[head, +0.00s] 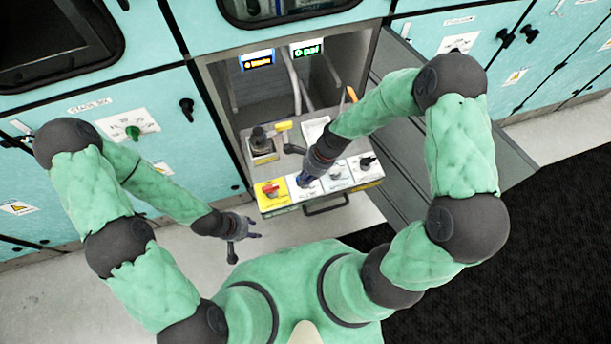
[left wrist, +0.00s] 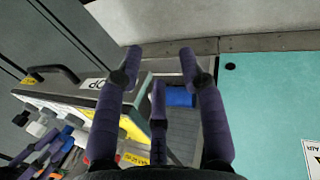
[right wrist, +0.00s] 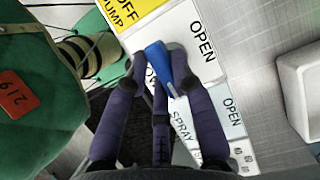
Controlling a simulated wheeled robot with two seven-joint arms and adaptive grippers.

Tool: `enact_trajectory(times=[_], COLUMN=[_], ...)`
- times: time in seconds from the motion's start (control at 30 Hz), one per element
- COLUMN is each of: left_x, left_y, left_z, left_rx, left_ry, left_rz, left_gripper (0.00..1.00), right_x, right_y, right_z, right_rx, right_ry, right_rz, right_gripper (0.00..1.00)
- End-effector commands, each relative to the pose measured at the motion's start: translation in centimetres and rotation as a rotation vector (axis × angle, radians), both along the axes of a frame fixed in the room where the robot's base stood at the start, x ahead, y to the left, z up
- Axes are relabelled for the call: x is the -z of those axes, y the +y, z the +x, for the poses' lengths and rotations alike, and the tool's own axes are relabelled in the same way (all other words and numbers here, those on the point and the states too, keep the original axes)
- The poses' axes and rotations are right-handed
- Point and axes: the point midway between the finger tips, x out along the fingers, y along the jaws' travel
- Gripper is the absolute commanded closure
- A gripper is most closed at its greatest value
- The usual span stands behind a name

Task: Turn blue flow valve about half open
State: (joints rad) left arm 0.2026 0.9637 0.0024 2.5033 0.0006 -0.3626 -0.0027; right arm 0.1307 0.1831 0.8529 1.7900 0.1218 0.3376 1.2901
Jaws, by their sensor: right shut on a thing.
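The blue flow valve (right wrist: 158,64) is a blue lever handle on a white label plate (right wrist: 192,30) marked OPEN, with other lettering partly hidden by my fingers. In the right wrist view the handle lies slanted, between the fingertips of my right gripper (right wrist: 160,58), which is shut on it. In the head view my right gripper (head: 308,176) reaches down onto the panel and mostly covers the valve. My left gripper (head: 245,228) hangs in front and to the left of the panel, apart from it. Its fingers are spread and empty in the left wrist view (left wrist: 160,62).
A red switch (head: 270,189) on a yellow plate sits left of the valve. Black knobs (head: 367,162) on white plates sit to its right. A drawer handle (head: 326,206) is below. Teal cabinets stand on both sides. The floor in front is clear.

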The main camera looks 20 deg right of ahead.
Motion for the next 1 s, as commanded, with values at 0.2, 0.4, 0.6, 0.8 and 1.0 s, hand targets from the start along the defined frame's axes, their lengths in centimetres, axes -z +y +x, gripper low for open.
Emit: enact_trajectory(times=[0.2, 0.4, 0.6, 0.8, 1.0], left_x=[-0.5, -1.5, -2.3, -2.8, -3.0], left_y=[0.0, 0.0, 0.0, 0.0, 0.0], left_z=[0.0, 0.0, 0.0, 0.0, 0.0], left_rx=[0.0, 0.0, 0.0, 0.0, 0.0], left_ry=[0.0, 0.0, 0.0, 0.0, 0.0], left_rz=[0.0, 0.0, 0.0, 0.0, 0.0], left_gripper=[0.6, 0.6, 0.6, 0.6, 0.6], right_x=[-0.1, -0.2, -0.1, -0.1, 0.0], right_y=[0.0, -0.1, -0.1, -0.2, -0.2], right_z=[0.0, 0.1, 0.2, 0.3, 0.3], right_rx=[-0.051, -0.176, -0.343, -0.504, -0.632], right_ry=[0.001, 0.002, 0.001, 0.0, 0.0], right_rz=[0.0, 0.0, 0.0, 0.0, 0.0], right_gripper=[1.0, 1.0, 1.0, 1.0, 1.0])
